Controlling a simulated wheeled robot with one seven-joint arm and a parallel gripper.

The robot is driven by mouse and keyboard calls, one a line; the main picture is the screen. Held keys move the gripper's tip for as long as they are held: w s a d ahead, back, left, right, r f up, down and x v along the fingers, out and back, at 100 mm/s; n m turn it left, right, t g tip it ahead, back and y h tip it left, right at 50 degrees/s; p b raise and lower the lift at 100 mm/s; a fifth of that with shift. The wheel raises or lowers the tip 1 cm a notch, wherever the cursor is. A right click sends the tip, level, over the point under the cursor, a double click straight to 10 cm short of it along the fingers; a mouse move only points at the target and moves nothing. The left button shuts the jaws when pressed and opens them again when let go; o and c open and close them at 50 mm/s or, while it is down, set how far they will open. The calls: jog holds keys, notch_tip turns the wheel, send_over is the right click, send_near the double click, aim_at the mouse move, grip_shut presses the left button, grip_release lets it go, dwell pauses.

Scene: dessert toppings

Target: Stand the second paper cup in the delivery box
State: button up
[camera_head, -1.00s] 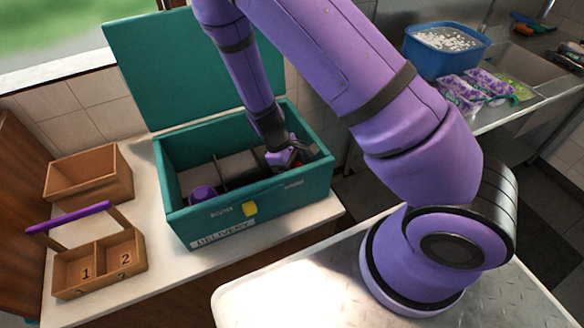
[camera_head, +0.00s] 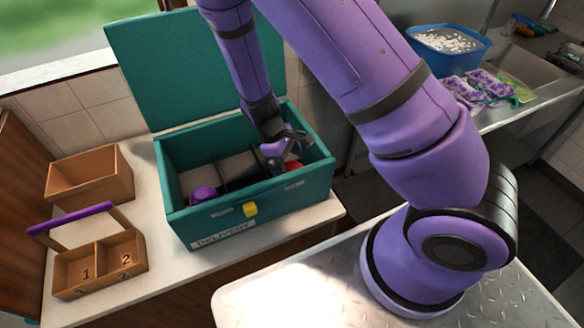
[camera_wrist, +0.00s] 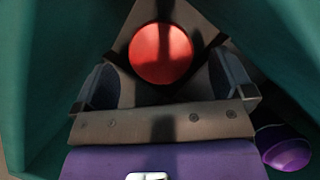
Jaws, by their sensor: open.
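The teal delivery box (camera_head: 240,208) stands open on the counter, its lid (camera_head: 190,68) raised at the back. A red-topped cup (camera_head: 292,165) is in its right part and appears upright; in the wrist view the round red top (camera_wrist: 161,53) shows beyond my fingers. A purple-topped cup (camera_head: 202,194) is in the left part of the box; it also shows at the right edge of the wrist view (camera_wrist: 287,150). My gripper (camera_head: 284,148) is open and empty just above the red cup, its fingers apart on either side. The cups' lower parts are hidden.
Dark dividers (camera_head: 238,172) split the box inside. A wooden caddy (camera_head: 100,264) with compartments 1 and 2 is empty at the left, before an empty wooden box (camera_head: 88,178). A blue tub (camera_head: 448,52) stands by the sink.

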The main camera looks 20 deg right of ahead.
notch_tip(320, 180, up, 19)
jog(key=w+m+t+y, duration=0.1)
jog(key=m+y, duration=0.1)
jog(key=s+d+r+m+t+y, duration=0.1)
jog(key=s+d+r, duration=0.1)
jog(key=r, duration=0.4)
jog(key=s+d+r+m+t+y, duration=0.1)
jog(key=s+r+m+t, duration=0.1)
jog(key=r, duration=0.3)
jog(key=s+d+r+m+t, duration=0.2)
jog(key=s+r, duration=0.4)
jog(key=s, duration=0.1)
jog(key=s+d+r+m+t, duration=0.2)
jog(key=s+r, duration=0.3)
jog(key=s, duration=0.3)
jog(key=shift+d+r+t+h, duration=0.3)
jog(key=shift+d+r+h, duration=0.1)
